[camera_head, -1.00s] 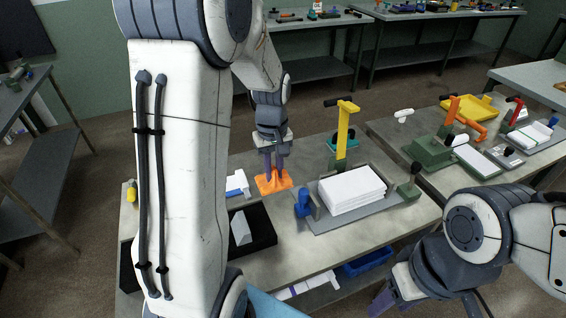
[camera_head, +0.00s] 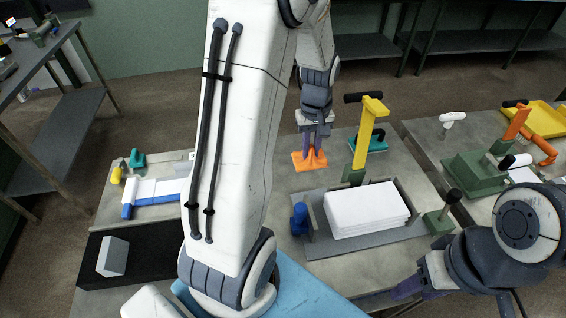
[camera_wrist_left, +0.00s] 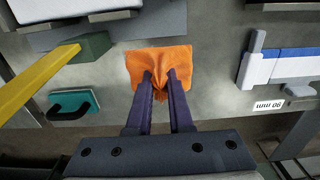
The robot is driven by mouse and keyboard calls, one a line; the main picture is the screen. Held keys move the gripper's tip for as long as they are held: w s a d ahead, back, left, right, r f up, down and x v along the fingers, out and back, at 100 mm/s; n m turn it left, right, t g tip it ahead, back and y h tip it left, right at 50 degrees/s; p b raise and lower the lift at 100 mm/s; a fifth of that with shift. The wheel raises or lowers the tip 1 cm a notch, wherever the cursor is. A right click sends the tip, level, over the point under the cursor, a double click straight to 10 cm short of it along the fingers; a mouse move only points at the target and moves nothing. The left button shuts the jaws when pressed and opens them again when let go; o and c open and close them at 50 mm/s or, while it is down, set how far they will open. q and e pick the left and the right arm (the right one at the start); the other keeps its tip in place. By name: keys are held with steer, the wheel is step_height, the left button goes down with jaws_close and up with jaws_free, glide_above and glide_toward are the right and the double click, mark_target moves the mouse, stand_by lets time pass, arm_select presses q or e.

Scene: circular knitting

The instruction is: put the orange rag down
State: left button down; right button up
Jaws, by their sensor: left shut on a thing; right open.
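The orange rag (camera_head: 303,163) is pinched by my left gripper (camera_head: 314,152), behind the white paper stack and left of the yellow-handled press (camera_head: 366,135). In the left wrist view the rag (camera_wrist_left: 145,62) is bunched between the two purple fingertips (camera_wrist_left: 160,78), with its edges spread out flat. It is at or close to the grey tabletop (camera_head: 284,190); I cannot tell whether it rests on it. My right gripper (camera_head: 408,288) is low at the right front, open, with its fingers partly hidden.
A white stack (camera_head: 367,208) sits on a grey plate with a blue knob (camera_head: 299,218). A white and blue tool (camera_head: 150,193) and black tray (camera_head: 132,262) lie left. Bare tabletop surrounds the rag.

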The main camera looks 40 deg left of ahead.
arm_select(q)
steer(key=a+f, duration=0.2)
steer(key=a, duration=0.1)
steer(key=a+f+p, duration=0.1)
steer(key=a+f, duration=0.1)
steer(key=a, duration=0.2)
steer(key=a+f, duration=0.2)
steer(key=a, duration=0.1)
steer(key=shift+w+a+f, duration=0.2)
steer(key=shift+w+a, duration=0.05)
steer(key=shift+a, duration=0.1)
steer(key=shift+a+f, duration=0.15)
steer(key=shift+f, duration=0.05)
step_height(320, 180, down, 3)
steer(key=shift+f+p, duration=0.15)
steer(key=shift+p, duration=0.4)
steer(key=shift+f, duration=0.2)
